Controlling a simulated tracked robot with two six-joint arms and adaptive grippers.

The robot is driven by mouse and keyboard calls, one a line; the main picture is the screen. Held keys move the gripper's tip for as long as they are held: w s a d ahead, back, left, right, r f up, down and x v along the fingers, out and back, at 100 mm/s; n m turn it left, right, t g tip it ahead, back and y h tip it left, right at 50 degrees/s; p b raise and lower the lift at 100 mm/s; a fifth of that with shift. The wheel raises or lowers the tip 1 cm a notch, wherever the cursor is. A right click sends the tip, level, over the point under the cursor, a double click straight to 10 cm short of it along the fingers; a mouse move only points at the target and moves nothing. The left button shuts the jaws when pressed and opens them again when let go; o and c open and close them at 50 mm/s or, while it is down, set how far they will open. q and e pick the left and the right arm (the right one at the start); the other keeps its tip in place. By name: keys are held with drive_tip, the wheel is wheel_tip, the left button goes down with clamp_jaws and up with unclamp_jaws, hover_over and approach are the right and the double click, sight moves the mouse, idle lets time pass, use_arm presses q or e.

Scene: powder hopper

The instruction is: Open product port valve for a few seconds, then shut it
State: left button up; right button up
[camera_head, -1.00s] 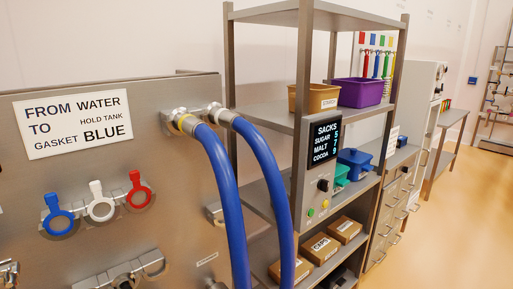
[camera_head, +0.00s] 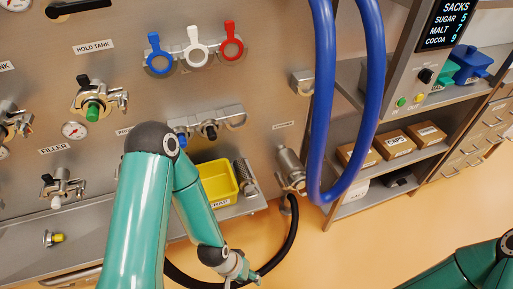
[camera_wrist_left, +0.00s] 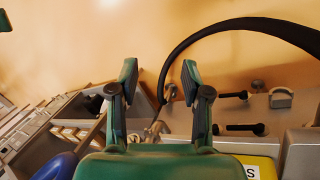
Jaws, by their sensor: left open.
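My left gripper (camera_head: 240,268) hangs low in front of the panel (camera_head: 235,85), near a black hose. In the left wrist view its fingers (camera_wrist_left: 159,78) are apart with nothing between them. A valve with a black handle and green cap (camera_head: 93,110) is under the HOLD TANK label. Another black-handled valve (camera_head: 60,184) is under the FILLER label. My left arm hides part of the panel and all but the first letters of another label. No readable label names the product port, so I cannot tell which valve is its valve. My right gripper is out of view.
A yellow tray (camera_head: 219,182) stands on a ledge beside my left arm. Blue hoses (camera_head: 323,100) hang at right, before a shelf with boxes (camera_head: 395,143). The black hose (camera_head: 291,235) curves below the panel. Open floor (camera_head: 370,245) lies to the right.

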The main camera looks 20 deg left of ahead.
use_arm(q)
drive_tip(key=w+a+f+t+y+b, duration=0.3)
drive_tip(key=w+f+t+b, duration=0.1)
drive_tip(key=w+f+b, duration=0.4)
drive_tip(key=w+a+f+t+y+b, duration=0.25)
drive_tip(key=w+f+b, duration=0.25)
drive_tip(key=w+b, duration=0.5)
drive_tip(key=w+a+f+t+y+b, duration=0.3)
drive_tip(key=w+f+t+y+b, duration=0.15)
drive_tip(key=w+f+b, duration=0.45)
drive_tip(key=w+a+y+b, duration=0.1)
drive_tip(key=w+a+b, duration=0.2)
drive_tip(key=w+a, duration=0.1)
drive_tip(key=w+a+r+t+y+b, duration=0.1)
drive_tip(key=w+a+y+b, duration=0.1)
drive_tip(key=w+a+b, duration=0.2)
drive_tip(key=w+a+y+b, duration=0.2)
drive_tip(key=w+a+b, duration=0.2)
drive_tip(key=w, duration=0.2)
drive_tip(key=shift+w+r+t, duration=0.25)
drive_tip(key=shift+r+t, duration=0.05)
drive_tip(key=shift+r, duration=0.1)
drive_tip(key=shift+w+a+r, duration=0.1)
drive_tip(key=shift+w+a, duration=0.25)
drive_tip(key=shift+w, duration=0.1)
clamp_jaws()
